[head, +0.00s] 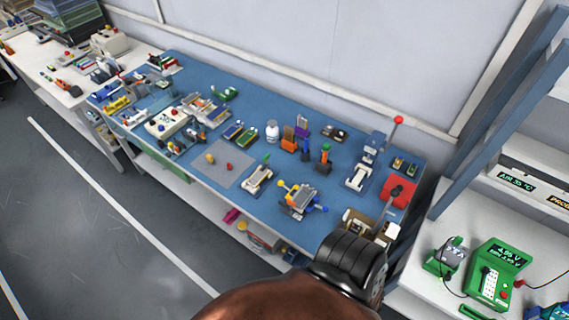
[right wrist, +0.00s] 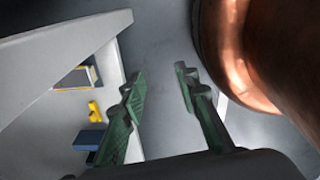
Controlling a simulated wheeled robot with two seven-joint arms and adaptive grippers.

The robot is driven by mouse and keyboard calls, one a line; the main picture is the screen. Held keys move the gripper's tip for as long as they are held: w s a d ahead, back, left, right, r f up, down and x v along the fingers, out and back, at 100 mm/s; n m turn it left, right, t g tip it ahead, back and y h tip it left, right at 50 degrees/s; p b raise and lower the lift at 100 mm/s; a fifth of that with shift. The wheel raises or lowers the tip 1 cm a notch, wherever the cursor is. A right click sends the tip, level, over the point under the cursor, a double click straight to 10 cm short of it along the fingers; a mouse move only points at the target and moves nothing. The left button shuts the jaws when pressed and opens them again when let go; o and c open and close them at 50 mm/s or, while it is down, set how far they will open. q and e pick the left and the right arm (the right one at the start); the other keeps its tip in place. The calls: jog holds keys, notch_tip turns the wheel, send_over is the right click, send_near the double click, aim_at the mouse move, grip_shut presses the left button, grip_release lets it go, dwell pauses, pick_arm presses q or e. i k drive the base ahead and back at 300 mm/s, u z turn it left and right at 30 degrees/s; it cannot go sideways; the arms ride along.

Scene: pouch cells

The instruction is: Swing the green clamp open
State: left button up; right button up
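A small white-bodied clamp (head: 257,179) with a green handle stands on the blue workbench, beside the grey mat. Its handle rises at its far end; whether its jaw is open or shut is too small to tell. Another green fixture (head: 441,261) with a silvery part and a black wire sits on the white surface at right, beside a green meter (head: 497,273); I cannot tell which is the named clamp. My right gripper (right wrist: 158,72) is open and empty in the right wrist view, fingers wide apart, away from both. My left gripper is not in view.
The blue bench (head: 300,229) holds many small tools and a red block (head: 398,191). A grey mat (head: 222,164) bears small parts. A blue frame post stands at right. In the right wrist view, a white shelf (right wrist: 60,115) holds a blue box (right wrist: 90,138) and yellow part.

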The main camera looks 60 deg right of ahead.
aim_at(266, 159)
jog(key=k, duration=0.15)
jog(key=z, duration=1)
